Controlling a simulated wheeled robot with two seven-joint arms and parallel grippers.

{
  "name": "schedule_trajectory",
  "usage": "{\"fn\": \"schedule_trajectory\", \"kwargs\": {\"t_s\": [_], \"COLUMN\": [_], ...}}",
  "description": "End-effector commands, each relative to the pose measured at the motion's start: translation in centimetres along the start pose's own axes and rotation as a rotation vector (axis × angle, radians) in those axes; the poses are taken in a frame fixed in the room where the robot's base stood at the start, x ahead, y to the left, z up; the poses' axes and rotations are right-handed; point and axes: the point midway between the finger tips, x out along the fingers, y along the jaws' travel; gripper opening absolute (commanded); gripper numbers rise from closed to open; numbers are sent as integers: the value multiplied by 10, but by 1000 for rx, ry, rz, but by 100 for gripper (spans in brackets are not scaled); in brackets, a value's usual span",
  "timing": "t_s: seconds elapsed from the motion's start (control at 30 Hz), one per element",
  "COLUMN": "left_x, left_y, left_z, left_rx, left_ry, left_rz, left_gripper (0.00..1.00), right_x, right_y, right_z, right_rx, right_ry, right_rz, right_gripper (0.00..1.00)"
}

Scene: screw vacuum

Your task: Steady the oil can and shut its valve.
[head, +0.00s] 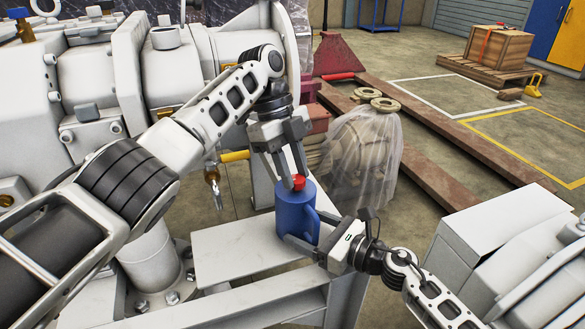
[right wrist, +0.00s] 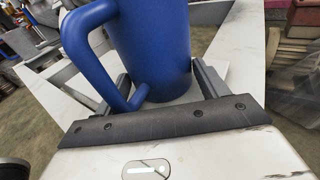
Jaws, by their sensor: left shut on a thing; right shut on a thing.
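The blue oil can (head: 294,215) stands upright on a white bench plate (head: 215,250), with its handle on the right. Its red valve (head: 299,182) is on top. My left gripper (head: 293,180) comes down from above and is shut on the red valve. My right gripper (head: 303,245) comes in low from the right and is shut on the lower part of the can. In the right wrist view the can body (right wrist: 150,45) and its handle (right wrist: 85,50) fill the upper middle, between the finger bars. The valve is outside that view.
Large white machinery (head: 100,85) stands behind and left of the can. A brass nozzle (head: 212,174) hangs left of it. A plastic-draped object (head: 360,155) is behind right. A white box (head: 490,235) stands at right. The plate left of the can is clear.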

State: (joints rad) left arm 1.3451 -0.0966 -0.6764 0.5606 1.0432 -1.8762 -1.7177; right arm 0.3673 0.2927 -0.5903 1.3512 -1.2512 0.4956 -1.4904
Motion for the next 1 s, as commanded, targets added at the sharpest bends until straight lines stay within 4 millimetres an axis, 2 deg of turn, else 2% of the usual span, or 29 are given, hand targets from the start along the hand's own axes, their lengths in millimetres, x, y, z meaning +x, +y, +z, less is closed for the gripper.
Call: {"fn": "schedule_trajectory", "kwargs": {"t_s": [0.27, 0.73, 0.77, 0.83, 1.0], "left_x": [0, 0, 0, 0, 0], "left_y": [-1, 0, 0, 0, 0], "left_z": [-1, -1, -1, -1, -1], "left_rx": [76, 89, 89, 88, 87], "left_ry": [1, 1, 1, 2, 1], "left_rz": [29, 36, 36, 36, 36], "left_gripper": [6, 6, 32, 52, 52], "right_x": [0, 0, 0, 0, 0], "right_y": [0, 0, 0, 0, 0], "right_z": [0, 0, 0, 0, 0], "right_rx": [0, 1, 1, 1, 1], "right_ry": [0, 0, 0, 0, 0], "right_rz": [1, 1, 1, 1, 1], "right_gripper": [60, 60, 60, 60, 60]}}
